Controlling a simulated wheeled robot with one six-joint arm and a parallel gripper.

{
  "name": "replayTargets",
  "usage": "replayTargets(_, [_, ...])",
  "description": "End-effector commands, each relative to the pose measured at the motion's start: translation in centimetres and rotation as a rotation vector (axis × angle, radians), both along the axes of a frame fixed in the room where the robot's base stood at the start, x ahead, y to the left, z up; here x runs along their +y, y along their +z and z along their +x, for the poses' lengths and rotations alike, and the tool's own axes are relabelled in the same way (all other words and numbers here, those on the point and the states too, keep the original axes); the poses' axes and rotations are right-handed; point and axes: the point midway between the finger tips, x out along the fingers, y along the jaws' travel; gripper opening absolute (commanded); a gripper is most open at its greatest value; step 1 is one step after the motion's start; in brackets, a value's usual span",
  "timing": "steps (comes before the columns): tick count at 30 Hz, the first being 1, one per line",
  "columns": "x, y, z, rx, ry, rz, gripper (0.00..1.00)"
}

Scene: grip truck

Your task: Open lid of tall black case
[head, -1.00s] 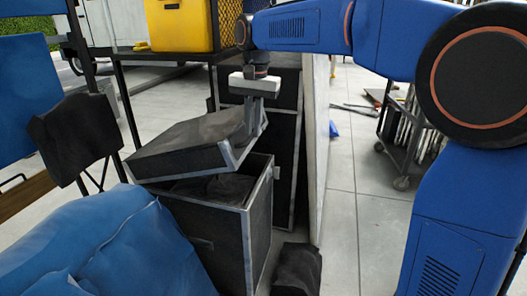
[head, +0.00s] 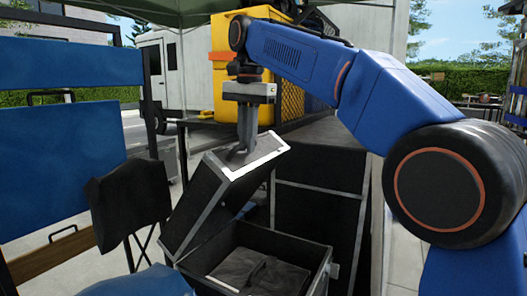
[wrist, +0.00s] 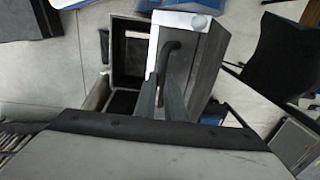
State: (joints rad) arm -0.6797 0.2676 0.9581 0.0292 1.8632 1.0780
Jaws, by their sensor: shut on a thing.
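The tall black case (head: 321,277) stands open at the lower middle of the head view, with dark soft contents inside. Its lid (head: 203,205) is raised and steeply tilted toward the left, with light metal edging. My gripper (head: 242,150) is above the case, fingers pointing down, shut on the lid near its upper edge. The case's open inside (wrist: 128,65) shows beside the lid. The exact contact between fingers and handle is partly hidden.
A yellow case (head: 234,40) sits on a shelf behind my gripper. Another black case (head: 320,200) stands behind the open one.

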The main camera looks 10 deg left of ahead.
Motion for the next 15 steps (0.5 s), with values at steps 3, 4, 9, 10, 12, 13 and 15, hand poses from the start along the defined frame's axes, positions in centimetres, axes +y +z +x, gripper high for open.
replayTargets(3, [1.6,0.1,0.5,0.006,0.004,-0.003,0.00])
replayTargets(4, [1.9,0.2,0.6,0.008,0.004,-0.003,0.00])
replayTargets(9, [3.0,0.8,0.8,0.008,0.003,-0.004,0.00])
replayTargets(10, [3.1,0.8,0.9,0.008,0.003,-0.004,0.00])
replayTargets(12, [3.4,0.9,1.0,0.008,0.002,-0.004,0.00])
replayTargets(13, [3.5,1.0,1.0,0.008,0.002,-0.004,0.00])
replayTargets(15, [3.6,1.1,1.1,0.007,0.002,-0.005,0.00])
